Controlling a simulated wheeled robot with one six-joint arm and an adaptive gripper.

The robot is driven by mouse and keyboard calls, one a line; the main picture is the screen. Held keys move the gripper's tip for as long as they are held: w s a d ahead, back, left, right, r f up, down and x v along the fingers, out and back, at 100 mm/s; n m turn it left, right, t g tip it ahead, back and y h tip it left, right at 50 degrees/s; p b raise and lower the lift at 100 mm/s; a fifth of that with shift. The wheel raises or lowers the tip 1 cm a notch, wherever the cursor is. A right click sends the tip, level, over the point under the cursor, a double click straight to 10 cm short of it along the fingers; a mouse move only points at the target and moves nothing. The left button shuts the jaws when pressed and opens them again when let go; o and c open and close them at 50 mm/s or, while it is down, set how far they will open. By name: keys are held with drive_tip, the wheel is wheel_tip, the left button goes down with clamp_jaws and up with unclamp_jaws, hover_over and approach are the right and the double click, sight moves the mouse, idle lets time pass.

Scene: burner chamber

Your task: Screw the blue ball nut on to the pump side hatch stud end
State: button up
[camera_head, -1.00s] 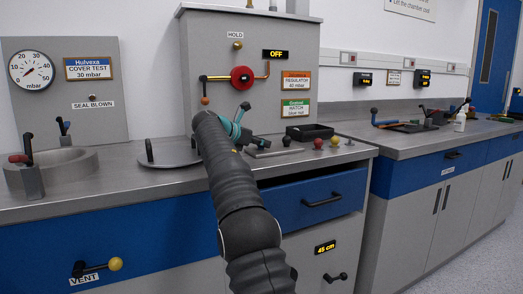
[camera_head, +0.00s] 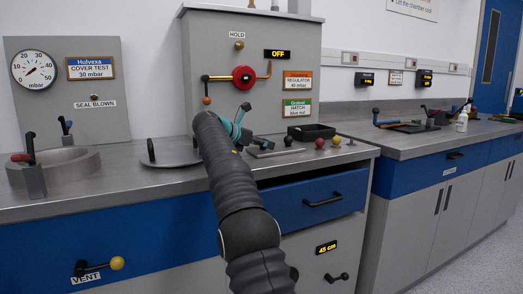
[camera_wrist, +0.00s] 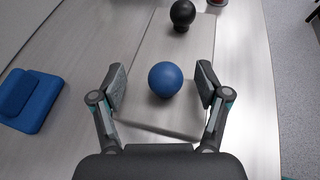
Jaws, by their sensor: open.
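The blue ball nut (camera_wrist: 165,79) sits on a flat grey plate (camera_wrist: 145,62) in the wrist view. My gripper (camera_wrist: 162,84) is open, with one finger on each side of the ball and a gap on both sides. In the head view my gripper (camera_head: 242,128) is low over the worktop, and the blue ball cannot be made out there. The round chamber opening (camera_head: 62,165) is at the left, with upright dark-handled clamps at its rim. A flat round lid (camera_head: 180,156) with a black handle lies to its right. I cannot tell which stud end is pump side.
A black ball (camera_wrist: 183,13) stands beyond the blue one on the plate.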

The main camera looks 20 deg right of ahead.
drive_tip(key=shift+d, duration=0.1)
drive_tip(key=shift+s+f+n+t+b, duration=0.15)
drive_tip(key=shift+f+n+t+b, duration=0.2)
drive_tip(key=shift+b, duration=0.8)
drive_tip(key=shift+d+r+n+t+b, duration=0.1)
drive_tip(key=shift+r+n+t+b, duration=0.05)
drive_tip(key=shift+n+t+b, duration=0.35)
drive_tip(key=n+t+y, duration=0.1)
drive_tip(key=n+t+y+b, duration=0.1)
drive_tip(key=n+t, duration=0.1)
drive_tip(key=shift+s+r+y, duration=0.15)
drive_tip(key=shift+r+y, duration=0.05)
drive_tip(key=shift+y, duration=0.1)
drive_tip(key=shift+n+t+y, duration=0.5)
drive_tip(key=shift+n+t, duration=0.05)
drive_tip(key=shift+n, duration=0.1)
drive_tip(key=r+n+t+y+p, duration=0.1)
drive_tip(key=p, duration=0.2)
drive_tip(key=shift+n+y, duration=0.3)
drive_tip(key=shift+f+n+t+y+p, duration=0.5)
drive_tip(key=shift+n+t+y+p, duration=0.1)
drive_tip(key=shift+n+p, duration=0.1)
